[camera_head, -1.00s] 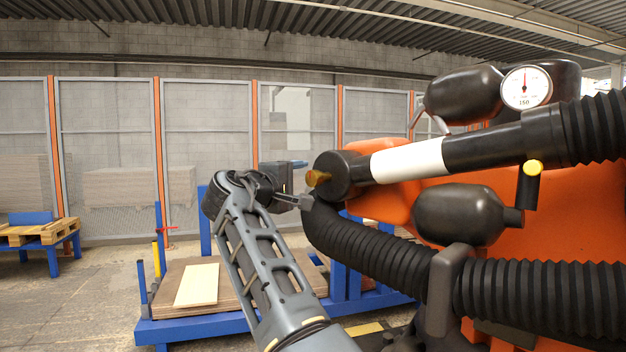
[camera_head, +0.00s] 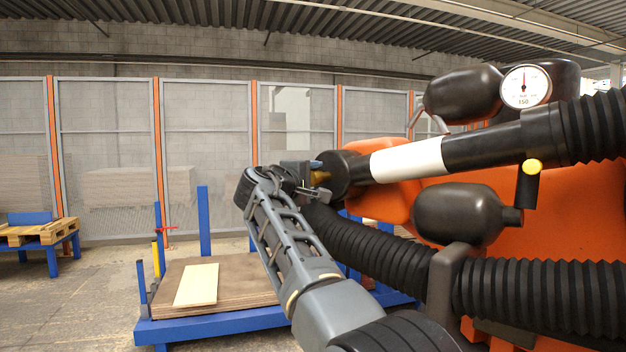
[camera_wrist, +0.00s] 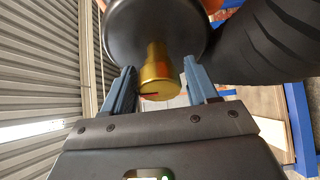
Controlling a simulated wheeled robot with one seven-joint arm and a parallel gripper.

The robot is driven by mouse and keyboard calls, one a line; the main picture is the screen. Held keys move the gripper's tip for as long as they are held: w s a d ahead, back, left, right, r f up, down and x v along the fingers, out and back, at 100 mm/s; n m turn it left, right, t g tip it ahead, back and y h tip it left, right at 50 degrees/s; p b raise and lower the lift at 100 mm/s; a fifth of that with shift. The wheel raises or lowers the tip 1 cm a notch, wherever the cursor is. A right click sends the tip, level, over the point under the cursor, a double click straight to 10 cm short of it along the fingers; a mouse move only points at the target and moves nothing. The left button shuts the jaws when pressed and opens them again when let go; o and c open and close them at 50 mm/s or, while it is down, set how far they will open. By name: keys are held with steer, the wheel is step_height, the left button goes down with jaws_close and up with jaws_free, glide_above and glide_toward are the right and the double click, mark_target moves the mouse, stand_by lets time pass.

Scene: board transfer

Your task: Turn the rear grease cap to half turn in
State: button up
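The brass-coloured grease cap (camera_head: 321,178) sits on the end of a black cylinder (camera_head: 341,174). In the wrist view the cap (camera_wrist: 160,78) has a round head on a narrower neck, with a small red mark on its face. My gripper (camera_head: 314,180) is at the cap, one finger above it and one below in the head view. In the wrist view my gripper (camera_wrist: 160,82) has its blue-grey fingers on either side of the cap. They look spread, with gaps beside the neck; whether either touches the head is unclear.
A ribbed black hose (camera_head: 370,245) runs below the cylinder. A dial gauge (camera_head: 526,87) and a dark rounded tank (camera_head: 458,214) are on the orange machine body (camera_head: 570,235). A blue-framed pallet stand (camera_head: 215,325) with a pale board (camera_head: 197,285) stands low to the left.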

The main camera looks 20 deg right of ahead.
steer(key=c, duration=0.8)
steer(key=shift+f, duration=0.1)
steer(key=shift+f+b, duration=0.1)
steer(key=shift+b, duration=0.3)
steer(key=m+b, duration=0.2)
steer(key=b, duration=0.1)
steer(key=shift+f+m+h+b, duration=0.15)
steer(key=shift+m+h+b, duration=0.15)
steer(key=shift+m+h, duration=0.1)
steer(key=m+b, duration=0.3)
steer(key=shift+t+h, duration=0.3)
steer(key=shift+h, duration=0.1)
steer(key=m+h+b, duration=0.1)
steer(key=m+b, duration=0.1)
steer(key=m, duration=0.2)
steer(key=shift+r, duration=0.2)
steer(key=shift+r+m+g+h+b, duration=0.1)
steer(key=shift+m+g+h+b, duration=0.6)
steer(key=shift+m, duration=1.2)
steer(key=shift+m+h+p, duration=0.3)
